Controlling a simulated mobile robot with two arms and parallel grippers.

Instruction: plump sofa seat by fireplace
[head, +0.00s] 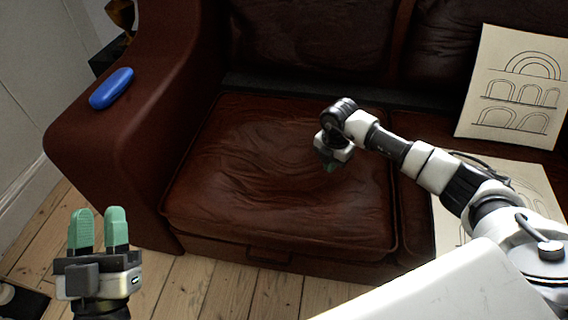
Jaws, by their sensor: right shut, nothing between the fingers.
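The brown leather sofa's left seat cushion (240,190) lies in the middle of the head view, its top wrinkled and sunken. My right gripper (328,166) points down over the right part of this cushion and is shut with nothing in it. Whether its fingertips touch the leather I cannot tell. My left gripper (97,215) is at the lower left, in front of the sofa arm, fingers pointing up. Its two green fingers are a little apart with nothing between them. No fireplace can be made out.
A blue oblong object (111,88) lies on the sofa's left arm (160,70). A drawing of arches (512,85) leans on the backrest at right, and another paper (447,215) lies on the right seat, partly behind my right arm. Bare floorboards (215,285) show in front.

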